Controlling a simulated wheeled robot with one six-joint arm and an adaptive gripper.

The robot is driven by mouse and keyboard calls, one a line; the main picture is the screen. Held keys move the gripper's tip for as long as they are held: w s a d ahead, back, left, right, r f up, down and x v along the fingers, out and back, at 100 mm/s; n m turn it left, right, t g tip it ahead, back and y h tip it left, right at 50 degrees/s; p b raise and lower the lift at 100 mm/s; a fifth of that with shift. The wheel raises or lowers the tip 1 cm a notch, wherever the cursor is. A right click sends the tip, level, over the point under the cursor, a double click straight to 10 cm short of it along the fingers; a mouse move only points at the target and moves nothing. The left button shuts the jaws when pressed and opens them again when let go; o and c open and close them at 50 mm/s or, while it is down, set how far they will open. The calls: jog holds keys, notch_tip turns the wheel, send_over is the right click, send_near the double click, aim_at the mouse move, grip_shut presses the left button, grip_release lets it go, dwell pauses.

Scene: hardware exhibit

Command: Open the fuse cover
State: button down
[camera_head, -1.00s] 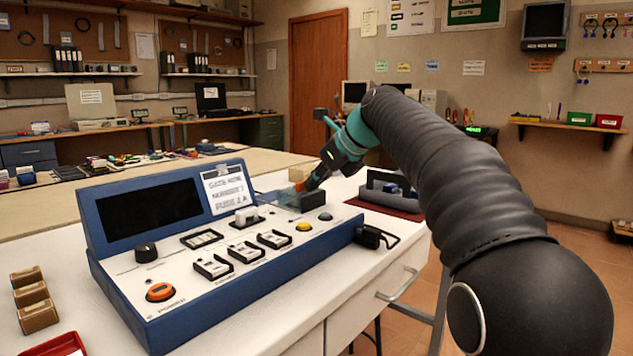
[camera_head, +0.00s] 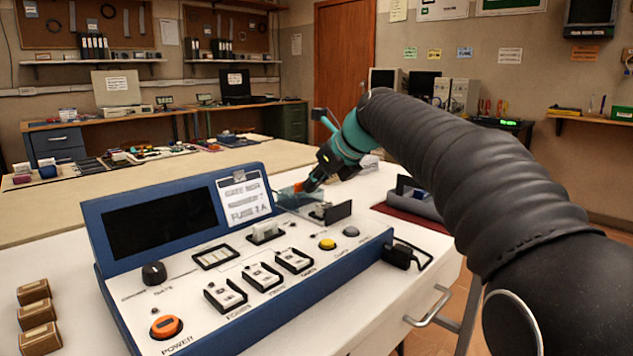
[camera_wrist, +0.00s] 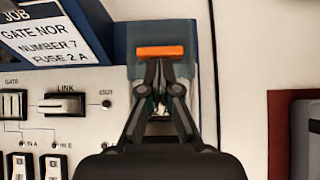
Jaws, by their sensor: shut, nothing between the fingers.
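The blue-cased control panel (camera_head: 240,275) sits on the white bench. The fuse cover (camera_head: 291,199) is a see-through bluish piece at its back right, with an orange tab (camera_wrist: 160,51). In the head view the cover appears tilted back, and the dark fuse holder (camera_head: 338,212) stands uncovered in front of it. My gripper (camera_head: 307,186) is at the orange tab. In the wrist view my gripper (camera_wrist: 160,66) is shut and empty, its fingertips just below the tab; I cannot tell whether they touch it. The fingers hide most of the fuse area.
A label card (camera_head: 244,196) stands on the panel, left of the cover. A link plug (camera_head: 265,232), switches and knobs lie nearer. A grey tray on a dark red mat (camera_head: 412,214) is to the right. A black adapter (camera_head: 397,256) juts from the panel's right side.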

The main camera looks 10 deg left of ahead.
jog(key=s+d, duration=0.2)
jog(key=d, duration=0.1)
jog(key=shift+s+d, duration=0.15)
jog(key=shift+d, duration=0.1)
jog(key=v, duration=0.9)
jog(key=s+d+f+n+h, duration=0.2)
jog(key=s+d+f+n, duration=0.25)
jog(key=s, duration=0.25)
jog(key=s+d+f+n+h, duration=0.2)
jog(key=s+d+f+n, duration=0.4)
jog(key=s+f+n, duration=0.4)
jog(key=s+d+f+n+h, duration=0.3)
jog(key=s+d+f+n, duration=0.3)
jog(key=s+f+n, duration=0.5)
jog(key=shift+s+f+p, duration=0.45)
jog(key=shift+s+f, duration=0.2)
jog(key=shift+s, duration=0.05)
